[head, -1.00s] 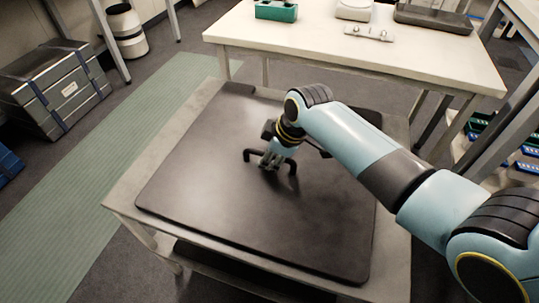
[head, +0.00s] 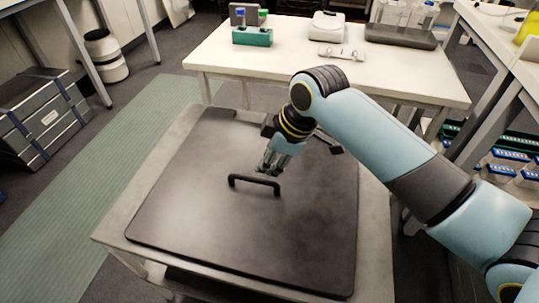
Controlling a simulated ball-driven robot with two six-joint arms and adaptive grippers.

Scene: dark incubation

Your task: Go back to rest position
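My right arm comes in from the right edge. Its gripper (head: 267,169) hangs just behind and above the black handle (head: 254,183) of a flat dark lid (head: 220,225). The fingertips look a little apart with nothing between them, and the handle is clear of them. The lid lies flat on a grey table (head: 110,229). What is under the lid is hidden. My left gripper is not in view.
A white table (head: 390,80) behind holds a green rack (head: 252,37), a white device (head: 329,27) and a dark tray (head: 400,36). Grey cases (head: 45,118) stand at left. Shelves with blue-and-white boxes (head: 505,170) are at right. A green floor strip (head: 75,215) is clear.

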